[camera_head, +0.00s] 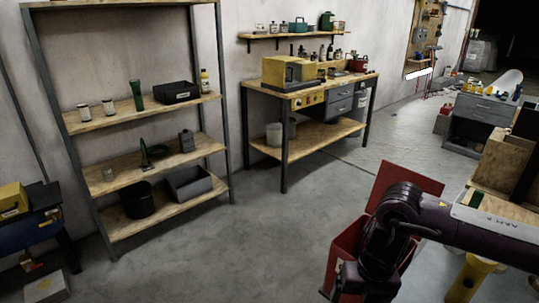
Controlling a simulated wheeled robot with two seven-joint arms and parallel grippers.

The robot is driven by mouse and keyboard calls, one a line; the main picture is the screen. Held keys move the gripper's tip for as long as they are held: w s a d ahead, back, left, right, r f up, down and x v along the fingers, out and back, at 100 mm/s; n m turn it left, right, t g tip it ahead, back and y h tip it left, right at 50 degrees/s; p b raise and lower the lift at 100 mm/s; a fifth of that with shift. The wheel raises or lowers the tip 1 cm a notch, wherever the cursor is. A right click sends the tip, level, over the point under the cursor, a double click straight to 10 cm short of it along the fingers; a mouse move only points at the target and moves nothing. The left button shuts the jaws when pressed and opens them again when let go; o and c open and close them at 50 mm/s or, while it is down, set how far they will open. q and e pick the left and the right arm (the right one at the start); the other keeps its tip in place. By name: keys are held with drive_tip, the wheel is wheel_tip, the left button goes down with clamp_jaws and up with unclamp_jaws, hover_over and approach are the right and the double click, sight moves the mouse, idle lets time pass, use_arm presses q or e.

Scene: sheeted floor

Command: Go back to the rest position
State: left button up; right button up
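My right arm (460,222) comes in from the right, dark purple with a pale band, and bends downward near the bottom of the view. Its lower end, with the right gripper (346,284), sits low in front of a red object. The fingers are too dark and small to read. The red object (408,179) looks like an open box or case behind and below my arm, with a raised red panel. Whether the gripper touches it I cannot tell. My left gripper is not in view.
A shelf rack (165,103) with jars, bins and a green flashlight stands at the left. A workbench (327,93) stands at the back wall. Grey drawers (485,108) and a wooden crate (502,165) are at the right. The grey floor (250,240) in the middle is clear.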

drive_tip(key=w+a+f+m+t+y, duration=0.1)
drive_tip(key=w+a+f+m+y, duration=0.3)
drive_tip(key=a, duration=0.4)
drive_tip(key=w+a+f+m+t+y, duration=0.1)
drive_tip(key=w+a+f+m+y, duration=0.1)
drive_tip(key=w+a+f+m, duration=0.35)
wheel_tip(320, 180, down, 18)
drive_tip(key=s+d+m+t, duration=0.2)
drive_tip(key=s+m+t, duration=0.15)
drive_tip(key=m, duration=0.65)
drive_tip(key=s+d+f+m+h, duration=0.2)
drive_tip(key=s+d+f+m, duration=0.2)
drive_tip(key=s+f, duration=0.4)
drive_tip(key=s+d+f+m+h, duration=0.2)
drive_tip(key=s+d+f+m, duration=0.25)
drive_tip(key=s+f, duration=0.4)
drive_tip(key=s+d+f+m+g+h, duration=0.1)
drive_tip(key=s+d+f, duration=0.1)
drive_tip(key=s, duration=0.6)
drive_tip(key=s+d+f+m+g+h, duration=0.1)
drive_tip(key=s+d+f+m+g, duration=0.1)
drive_tip(key=s, duration=0.7)
drive_tip(key=s+d+f+m+g+h, duration=0.1)
drive_tip(key=s+f, duration=0.3)
drive_tip(key=s, duration=0.5)
drive_tip(key=shift+d+f+m+g, duration=0.3)
drive_tip(key=shift+d+g, duration=0.05)
drive_tip(key=shift+d, duration=0.55)
